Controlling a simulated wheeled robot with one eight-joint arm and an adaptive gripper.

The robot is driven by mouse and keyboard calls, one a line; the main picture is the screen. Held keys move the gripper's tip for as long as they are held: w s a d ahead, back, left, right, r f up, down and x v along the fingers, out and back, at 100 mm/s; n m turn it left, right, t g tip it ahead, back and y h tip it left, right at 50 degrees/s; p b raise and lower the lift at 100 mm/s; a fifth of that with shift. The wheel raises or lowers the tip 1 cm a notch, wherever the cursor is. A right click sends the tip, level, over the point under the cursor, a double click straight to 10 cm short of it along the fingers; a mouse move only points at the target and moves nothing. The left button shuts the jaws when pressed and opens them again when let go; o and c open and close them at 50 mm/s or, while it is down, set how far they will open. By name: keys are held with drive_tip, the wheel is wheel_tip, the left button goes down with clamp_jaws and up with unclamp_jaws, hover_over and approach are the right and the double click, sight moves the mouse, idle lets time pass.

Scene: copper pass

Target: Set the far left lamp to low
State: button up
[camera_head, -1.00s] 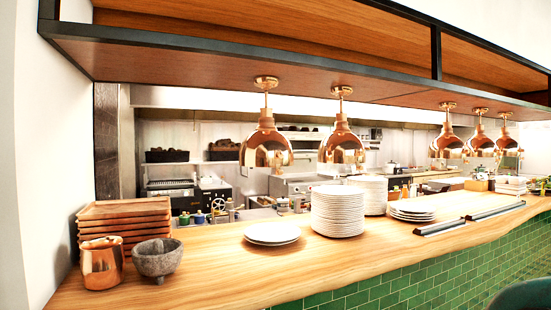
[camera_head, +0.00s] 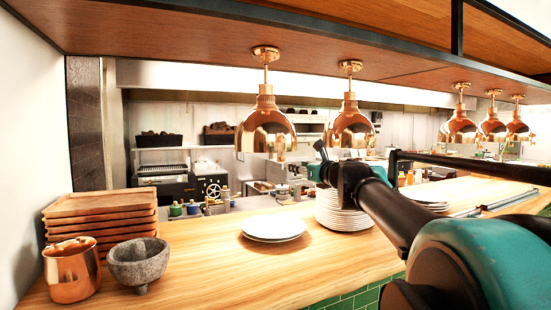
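The far left lamp (camera_head: 266,130) is a copper dome hanging on a short stem from the underside of the wooden shelf. A second copper lamp (camera_head: 350,128) hangs just to its right. My arm reaches in from the lower right, and its far end with my gripper (camera_head: 319,160) is small and dark. In the picture it shows below and between these two lamps, apart from the far left one. Whether its fingers are open or shut cannot be made out. No switch or setting on the lamp is clear.
More copper lamps (camera_head: 491,126) hang at the right. On the wooden counter (camera_head: 200,265) stand stacked trays (camera_head: 100,205), a copper mug (camera_head: 71,270), a stone mortar (camera_head: 140,262), flat plates (camera_head: 273,227) and a tall plate stack (camera_head: 340,214), partly behind my arm.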

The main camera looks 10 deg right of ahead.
drive_tip(key=w+a, duration=0.2)
drive_tip(key=w, duration=0.6)
drive_tip(key=w+a+r+m, duration=0.1)
drive_tip(key=w+a, duration=0.2)
drive_tip(key=w, duration=0.6)
drive_tip(key=shift+d, duration=0.1)
clamp_jaws()
